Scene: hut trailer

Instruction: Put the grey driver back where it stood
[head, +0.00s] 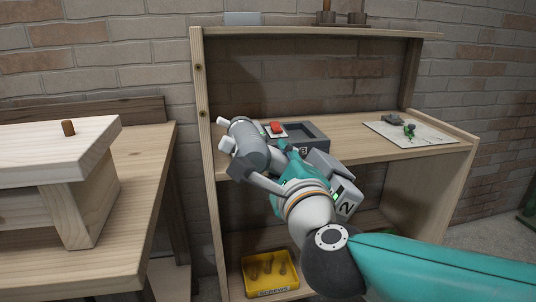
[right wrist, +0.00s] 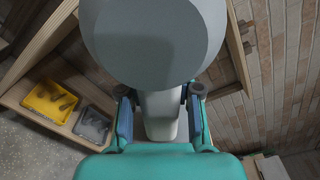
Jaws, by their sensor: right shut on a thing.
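The grey driver (head: 248,143) is in the head view, its rounded grey body tilted in front of the shelf unit's upper board. My right gripper (head: 262,172) is shut on it. In the right wrist view the driver's big rounded end (right wrist: 155,40) fills the top. Its narrower grey handle (right wrist: 160,115) lies between the two fingers of my right gripper (right wrist: 160,125). A grey block marked 2 (head: 344,198) shows beside my wrist; I cannot tell whether it belongs to the driver. My left gripper is not in view.
A dark grey tray (head: 317,134) with a red piece (head: 277,128) near it sits on the shelf board (head: 350,148). A mat (head: 420,137) with small parts lies right. A yellow screw tray (head: 268,288) is below. A wooden bench (head: 130,190) stands left.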

